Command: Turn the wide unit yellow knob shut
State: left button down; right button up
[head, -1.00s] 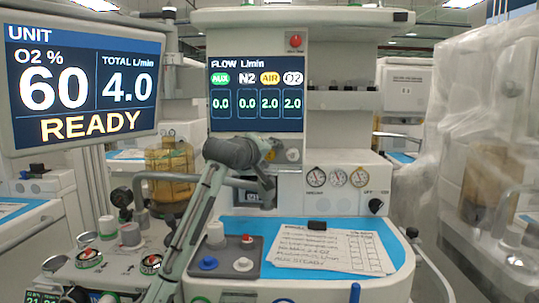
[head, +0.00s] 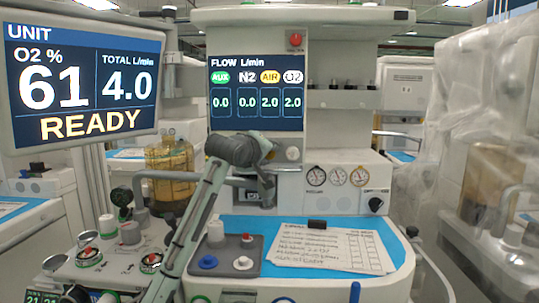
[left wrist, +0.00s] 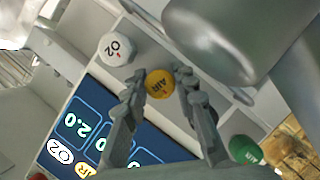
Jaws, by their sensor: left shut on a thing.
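The yellow knob marked AIR (left wrist: 160,83) sits on the panel of the wide unit, below the flow screen (head: 256,94). My left gripper (left wrist: 161,88) is shut on it, one finger on each side, in the left wrist view. In the head view my left gripper (head: 268,152) is at the panel under the screen and mostly hides the knob. The flow screen reads AUX 0.0, N2 0.0, AIR 2.0 and O2 2.0. My right gripper is not in view.
A white O2 knob (left wrist: 115,48) and a green knob (left wrist: 245,150) flank the yellow one. The unit screen (head: 80,80) reads O2 61, total 4.0, READY. A paper sheet (head: 330,248) lies on the blue worktop (head: 385,235). Gauges (head: 337,177) stand right of my gripper.

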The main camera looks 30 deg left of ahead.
pick_arm(q)
jog(key=m+g+y, duration=0.1)
jog(key=m, duration=0.1)
jog(key=shift+m, duration=0.4)
jog(key=m+g+y, duration=0.1)
jog(key=m, duration=0.1)
jog(key=shift+m+g+y, duration=0.8)
jog(key=shift+m+y, duration=0.1)
jog(key=shift+m, duration=0.5)
jog(key=shift+m+g+y, duration=0.4)
jog(key=shift+m+y, duration=0.6)
jog(key=shift+m, duration=0.4)
jog(key=c, duration=1.2)
grip_release()
